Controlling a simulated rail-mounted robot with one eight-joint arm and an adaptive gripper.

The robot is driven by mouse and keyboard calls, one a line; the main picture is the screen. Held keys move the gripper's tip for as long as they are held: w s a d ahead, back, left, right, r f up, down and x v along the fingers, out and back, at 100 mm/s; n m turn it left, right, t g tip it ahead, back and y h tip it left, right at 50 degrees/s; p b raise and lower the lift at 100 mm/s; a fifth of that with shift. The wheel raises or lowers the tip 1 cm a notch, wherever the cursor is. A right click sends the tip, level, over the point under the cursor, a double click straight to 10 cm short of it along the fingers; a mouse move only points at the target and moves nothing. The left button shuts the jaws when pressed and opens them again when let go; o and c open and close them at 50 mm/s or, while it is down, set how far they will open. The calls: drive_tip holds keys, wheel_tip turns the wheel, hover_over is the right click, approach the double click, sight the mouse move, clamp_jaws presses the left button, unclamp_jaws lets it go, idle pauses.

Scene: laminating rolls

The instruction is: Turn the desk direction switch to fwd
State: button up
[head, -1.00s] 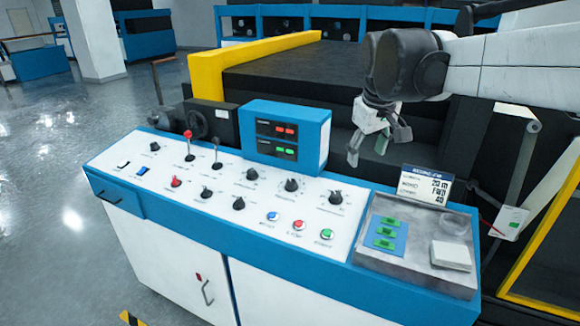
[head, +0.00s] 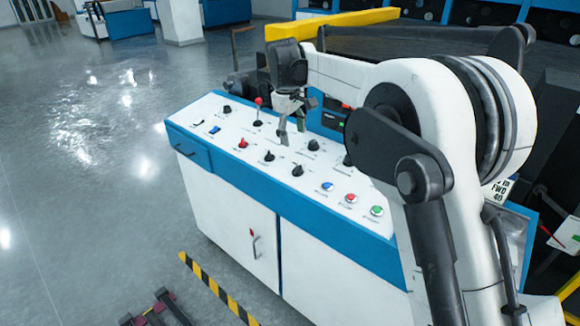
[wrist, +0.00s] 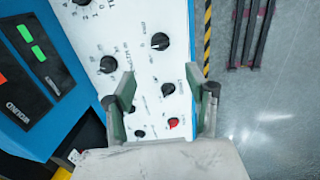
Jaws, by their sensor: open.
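The white desk panel (head: 285,195) carries several black rotary knobs, one red knob (head: 243,143), a red-tipped lever (head: 259,103) and rocker switches. Its labels are too small to read, so I cannot tell which control is the direction switch. My gripper (head: 291,128) is open and empty over the middle of the panel, beyond the front row of knobs. In the wrist view its fingers (wrist: 164,105) are spread apart, with a black knob (wrist: 167,88) and the red knob (wrist: 172,123) showing between them. Another black knob (wrist: 160,41) lies above them.
Blue, red (head: 350,197) and green buttons sit at the front right of the panel. A blue display box (head: 325,117) stands behind, partly hidden by my arm. Open floor lies left of the desk.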

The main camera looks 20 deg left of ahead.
sight(297, 167)
drive_tip(key=f, duration=0.4)
drive_tip(key=w+f, duration=0.1)
drive_tip(key=f, duration=0.4)
drive_tip(key=w+f, duration=0.1)
drive_tip(key=f, duration=0.3)
drive_tip(key=shift+w+d+f, duration=0.1)
drive_tip(key=shift+d+f, duration=0.25)
drive_tip(key=c, duration=1.1)
